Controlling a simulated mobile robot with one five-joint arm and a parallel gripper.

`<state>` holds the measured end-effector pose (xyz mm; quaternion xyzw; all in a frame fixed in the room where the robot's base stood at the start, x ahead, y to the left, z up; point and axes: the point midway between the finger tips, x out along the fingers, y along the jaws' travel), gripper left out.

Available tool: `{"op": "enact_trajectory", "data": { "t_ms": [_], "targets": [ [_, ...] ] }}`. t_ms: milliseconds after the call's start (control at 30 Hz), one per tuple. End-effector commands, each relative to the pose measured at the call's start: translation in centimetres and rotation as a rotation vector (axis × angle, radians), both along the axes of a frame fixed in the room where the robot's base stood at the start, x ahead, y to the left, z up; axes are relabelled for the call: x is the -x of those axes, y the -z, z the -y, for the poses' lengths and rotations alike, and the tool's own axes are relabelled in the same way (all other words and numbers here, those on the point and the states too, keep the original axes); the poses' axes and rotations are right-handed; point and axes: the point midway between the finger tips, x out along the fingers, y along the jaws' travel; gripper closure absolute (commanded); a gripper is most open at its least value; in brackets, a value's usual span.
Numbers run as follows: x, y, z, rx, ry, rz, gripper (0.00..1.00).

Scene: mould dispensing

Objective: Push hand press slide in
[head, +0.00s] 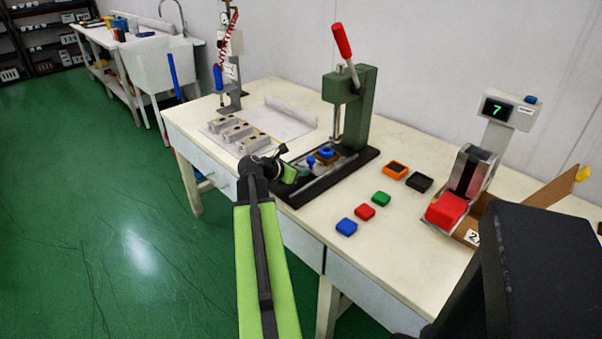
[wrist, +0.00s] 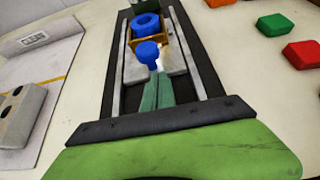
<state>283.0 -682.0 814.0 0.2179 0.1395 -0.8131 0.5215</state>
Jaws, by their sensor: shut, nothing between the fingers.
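The green hand press (head: 357,110) with a red lever (head: 342,41) stands on the table on a black base. Its slide (wrist: 134,72) is a grey plate between two rails, with a blue knob (wrist: 148,52) at its near end. The knob also shows in the head view (head: 311,161). Behind it a blue ring (wrist: 147,24) sits in an orange-brown holder (wrist: 165,43); the ring shows in the head view (head: 327,152) too. My gripper (wrist: 159,78) is shut and empty, its tips just short of the knob. I cannot tell whether they touch it.
Orange (head: 396,169) and black (head: 419,182) frames lie right of the press, with green (head: 381,198), red (head: 365,212) and blue (head: 346,227) blocks nearer the front edge. Grey moulds (head: 238,132) lie on a sheet to the left. A scale display (head: 510,111) stands at right.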

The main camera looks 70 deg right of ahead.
Motion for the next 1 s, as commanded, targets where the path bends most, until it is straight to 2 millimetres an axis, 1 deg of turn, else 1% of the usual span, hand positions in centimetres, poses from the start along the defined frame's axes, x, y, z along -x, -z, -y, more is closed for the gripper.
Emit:
{"op": "enact_trajectory", "data": {
  "t_ms": [67, 133, 300, 400, 433, 767, 867, 967, 1000],
  "targets": [
    [0.1, 0.0, 0.2, 0.000, 0.001, 0.000, 1.00],
    [0.4, 0.0, 0.8, 0.000, 0.002, 0.000, 1.00],
    [1.5, 0.0, 3.6, -0.001, 0.004, 0.001, 1.00],
    [2.1, 0.0, 4.6, 0.000, 0.002, -0.001, 1.00],
    [2.1, 0.0, 4.7, 0.000, 0.001, 0.000, 1.00],
    [2.2, 0.0, 4.5, 0.001, 0.001, -0.001, 1.00],
    [1.8, 0.0, 3.4, 0.000, -0.001, 0.000, 1.00],
    [1.2, -0.1, 1.3, 0.001, -0.004, 0.000, 1.00],
    [0.8, -0.1, 0.3, 0.001, -0.006, -0.001, 1.00]
  ]
}}
